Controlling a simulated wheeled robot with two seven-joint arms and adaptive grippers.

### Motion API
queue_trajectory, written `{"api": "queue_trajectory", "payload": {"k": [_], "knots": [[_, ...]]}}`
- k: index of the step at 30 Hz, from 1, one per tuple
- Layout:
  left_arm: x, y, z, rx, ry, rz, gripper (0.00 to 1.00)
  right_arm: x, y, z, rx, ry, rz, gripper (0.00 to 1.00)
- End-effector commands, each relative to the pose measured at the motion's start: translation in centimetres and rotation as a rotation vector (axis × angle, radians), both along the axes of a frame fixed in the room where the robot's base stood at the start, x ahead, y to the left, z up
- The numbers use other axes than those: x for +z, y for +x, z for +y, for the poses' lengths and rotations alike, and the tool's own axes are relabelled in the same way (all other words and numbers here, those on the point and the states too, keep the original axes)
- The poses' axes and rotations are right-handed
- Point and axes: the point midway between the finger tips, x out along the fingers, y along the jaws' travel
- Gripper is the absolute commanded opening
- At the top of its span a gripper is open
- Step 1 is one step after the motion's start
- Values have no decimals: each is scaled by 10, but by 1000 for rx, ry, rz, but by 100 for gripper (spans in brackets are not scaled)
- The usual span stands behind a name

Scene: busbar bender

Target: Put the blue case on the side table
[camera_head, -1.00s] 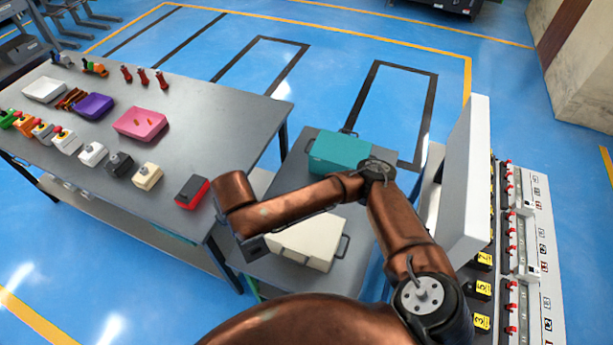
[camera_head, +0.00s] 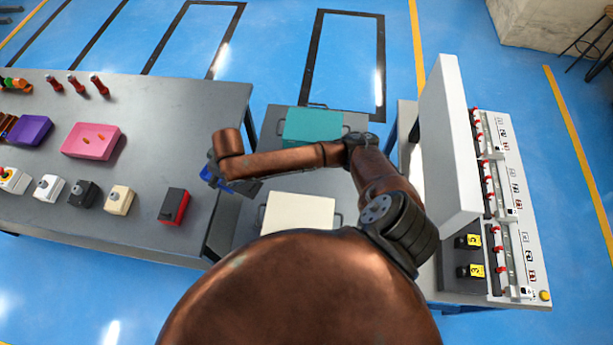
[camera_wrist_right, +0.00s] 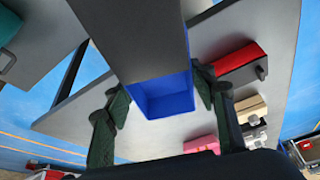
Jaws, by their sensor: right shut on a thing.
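The blue case (camera_head: 211,174) shows partly at the end of my right arm in the head view. In the right wrist view, the blue case (camera_wrist_right: 162,97) sits between the fingers of my right gripper (camera_wrist_right: 160,92), which is shut on it. In the head view, my right gripper (camera_head: 228,180) is near the right edge of the large table, by the gap to the side table. The side table (camera_head: 290,184) carries a teal case (camera_head: 312,126) at the back and a cream case (camera_head: 298,214) nearer me. My left gripper is not in view.
The large table (camera_head: 165,95) at left holds a red-and-black box (camera_head: 174,206), a pink tray (camera_head: 91,140), a purple tray (camera_head: 30,129) and several button boxes. A white panel (camera_head: 447,140) stands upright on the right bench. A bare strip lies between the teal and cream cases.

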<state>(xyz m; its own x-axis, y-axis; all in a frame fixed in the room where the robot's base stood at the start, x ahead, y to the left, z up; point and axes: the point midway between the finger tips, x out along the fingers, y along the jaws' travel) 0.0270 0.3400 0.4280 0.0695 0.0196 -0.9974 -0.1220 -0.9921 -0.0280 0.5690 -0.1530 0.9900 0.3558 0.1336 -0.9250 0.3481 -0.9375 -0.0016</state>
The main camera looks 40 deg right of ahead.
Motion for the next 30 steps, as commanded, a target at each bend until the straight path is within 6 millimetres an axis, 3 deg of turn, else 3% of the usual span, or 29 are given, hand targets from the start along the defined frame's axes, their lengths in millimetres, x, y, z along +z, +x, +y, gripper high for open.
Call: {"api": "queue_trajectory", "payload": {"k": [1,6,12,16,22,30], "knots": [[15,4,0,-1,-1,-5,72,-9,0,-21,20,-1,10,24],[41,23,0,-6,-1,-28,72,-53,-2,-89,130,0,11,24],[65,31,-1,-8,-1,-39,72,-96,-22,-169,229,0,7,24],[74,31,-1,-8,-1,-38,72,-115,-37,-208,273,0,4,24],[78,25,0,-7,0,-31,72,-129,-51,-238,310,0,1,24],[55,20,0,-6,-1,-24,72,-154,-54,-241,318,2,-1,24]]}}
